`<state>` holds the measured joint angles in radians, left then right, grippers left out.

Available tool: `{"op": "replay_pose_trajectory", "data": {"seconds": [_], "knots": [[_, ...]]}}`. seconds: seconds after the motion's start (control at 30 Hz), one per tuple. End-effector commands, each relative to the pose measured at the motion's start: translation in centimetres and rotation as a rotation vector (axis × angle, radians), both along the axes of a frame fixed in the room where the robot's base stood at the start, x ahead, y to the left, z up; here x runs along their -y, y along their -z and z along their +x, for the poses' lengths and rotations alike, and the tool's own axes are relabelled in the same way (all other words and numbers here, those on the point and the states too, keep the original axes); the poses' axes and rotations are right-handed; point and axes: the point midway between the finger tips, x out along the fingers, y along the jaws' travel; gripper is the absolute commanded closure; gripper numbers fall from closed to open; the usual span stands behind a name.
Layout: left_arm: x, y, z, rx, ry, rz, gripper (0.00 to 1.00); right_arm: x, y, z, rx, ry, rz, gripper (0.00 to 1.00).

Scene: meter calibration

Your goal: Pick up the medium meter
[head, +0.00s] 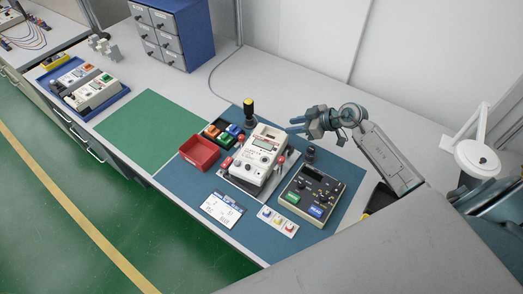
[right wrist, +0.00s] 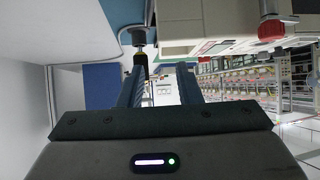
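A cream meter with a small display (head: 264,145) stands on a grey plate in the middle of the blue mat. Two smaller cream meters, one at the back (head: 75,74) and one in front (head: 97,90), lie in the blue tray at the far left. No label shows which one is the medium meter. My right gripper (head: 293,125) is open and empty, above and behind the right side of the central meter, fingers pointing left. In the right wrist view its two fingers (right wrist: 160,85) stand apart with nothing between them. My left gripper is not in view.
The green mat (head: 148,128) is clear. A drawer cabinet (head: 173,33) stands at the back.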

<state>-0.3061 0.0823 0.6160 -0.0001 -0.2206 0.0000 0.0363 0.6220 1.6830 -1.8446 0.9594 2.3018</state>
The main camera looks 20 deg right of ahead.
Motion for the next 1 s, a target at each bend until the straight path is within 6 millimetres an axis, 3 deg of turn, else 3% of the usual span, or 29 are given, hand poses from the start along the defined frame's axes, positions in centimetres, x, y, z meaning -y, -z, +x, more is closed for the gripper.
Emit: {"op": "replay_pose_trajectory", "data": {"seconds": [0.47,0.7,1.0], "knots": [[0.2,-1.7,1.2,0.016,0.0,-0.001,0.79,-2.6,1.5,2.6,0.0,0.001,0.004,0.69],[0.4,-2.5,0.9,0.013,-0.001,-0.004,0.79,-4.3,3.2,4.4,-0.001,0.001,0.001,0.69],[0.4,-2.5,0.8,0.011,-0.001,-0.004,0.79,-4.4,3.6,4.7,0.001,0.0,-0.002,0.69]]}}
